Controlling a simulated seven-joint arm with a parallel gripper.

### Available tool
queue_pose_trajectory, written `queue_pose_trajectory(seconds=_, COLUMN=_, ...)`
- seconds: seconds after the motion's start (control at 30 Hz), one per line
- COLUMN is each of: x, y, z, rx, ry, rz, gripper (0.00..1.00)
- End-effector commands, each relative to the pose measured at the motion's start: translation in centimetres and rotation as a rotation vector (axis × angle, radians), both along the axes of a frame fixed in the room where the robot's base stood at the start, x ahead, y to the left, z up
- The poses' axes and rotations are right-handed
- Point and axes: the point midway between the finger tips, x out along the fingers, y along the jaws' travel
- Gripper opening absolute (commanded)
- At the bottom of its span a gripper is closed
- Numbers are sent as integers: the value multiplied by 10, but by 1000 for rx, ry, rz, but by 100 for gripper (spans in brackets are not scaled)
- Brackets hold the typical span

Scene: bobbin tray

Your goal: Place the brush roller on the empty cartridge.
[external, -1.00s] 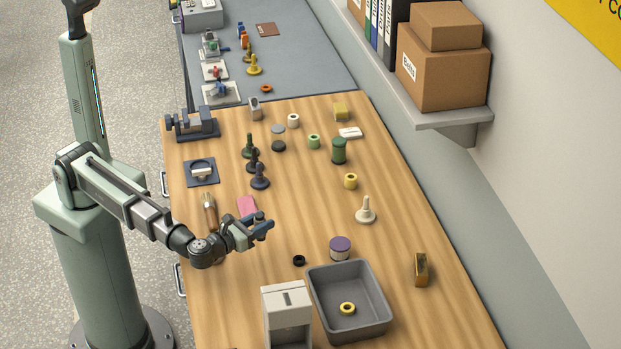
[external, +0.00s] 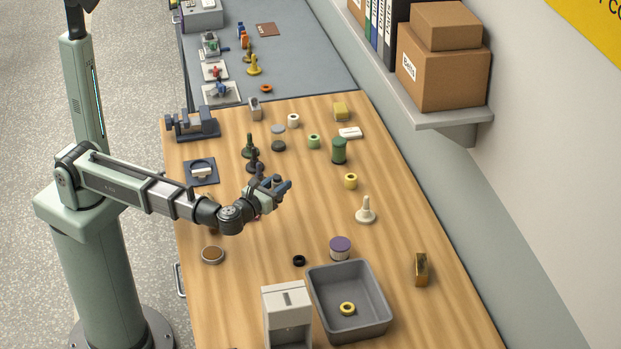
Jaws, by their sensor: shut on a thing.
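My gripper (external: 274,186) is over the left-middle of the wooden table, beside the row of dark upright posts. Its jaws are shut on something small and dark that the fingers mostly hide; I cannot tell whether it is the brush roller. A dark green post (external: 249,145) and a black post (external: 254,161) stand just behind the gripper. The dark blue post in front of them is hidden by the gripper or held in it. A cream post on a round base (external: 366,211) stands bare to the right. I cannot tell which piece is the empty cartridge.
A grey bin (external: 378,327) holding a yellow ring (external: 347,308) and a white dispenser (external: 287,301) stand in front. A purple-topped jar (external: 340,247), yellow spool (external: 351,181), green cylinder (external: 339,150) and brass block (external: 421,269) lie right.

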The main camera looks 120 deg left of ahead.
Motion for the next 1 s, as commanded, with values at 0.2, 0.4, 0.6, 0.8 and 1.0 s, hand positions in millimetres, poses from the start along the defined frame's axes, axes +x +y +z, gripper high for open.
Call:
queue_pose_trajectory(seconds=0.2, x=-29, y=68, z=10, rx=0, ry=-1, rz=106, gripper=8)
queue_pose_trajectory(seconds=0.4, x=-60, y=124, z=20, rx=0, ry=-1, rz=199, gripper=8)
queue_pose_trajectory(seconds=0.6, x=-97, y=177, z=30, rx=0, ry=-1, rz=291, gripper=8)
queue_pose_trajectory(seconds=0.8, x=-138, y=225, z=39, rx=0, ry=-1, rz=381, gripper=8)
queue_pose_trajectory(seconds=1.0, x=-183, y=269, z=50, rx=0, ry=-1, rz=460, gripper=8)
